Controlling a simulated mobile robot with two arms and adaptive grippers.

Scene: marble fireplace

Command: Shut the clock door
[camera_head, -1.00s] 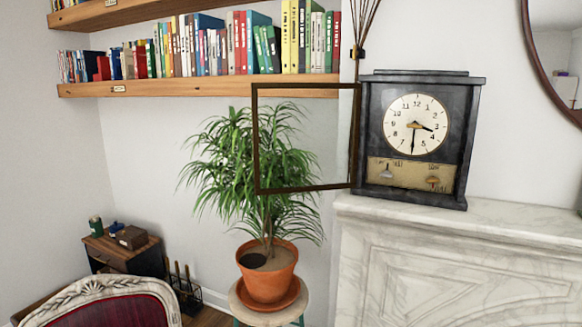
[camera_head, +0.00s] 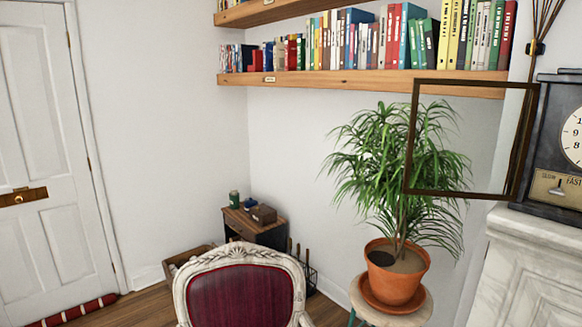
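The dark clock (camera_head: 548,140) stands on the white marble mantel at the right edge, and the picture cuts off its right part. Its door (camera_head: 410,140), a thin brown frame with a clear pane, is swung wide open. It sticks out to the left from the clock's left side, past the mantel's end and in front of the potted plant (camera_head: 400,180). Part of the white dial (camera_head: 572,137) shows uncovered. Neither of my grippers is in view.
The marble mantel (camera_head: 540,232) is at the right. The plant stands on a small stool (camera_head: 395,315) below the clock door. A red chair (camera_head: 242,295) is at the bottom, with a small cabinet (camera_head: 255,228) behind it. Bookshelves (camera_head: 360,80) hang above. A white door (camera_head: 45,150) is at the left.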

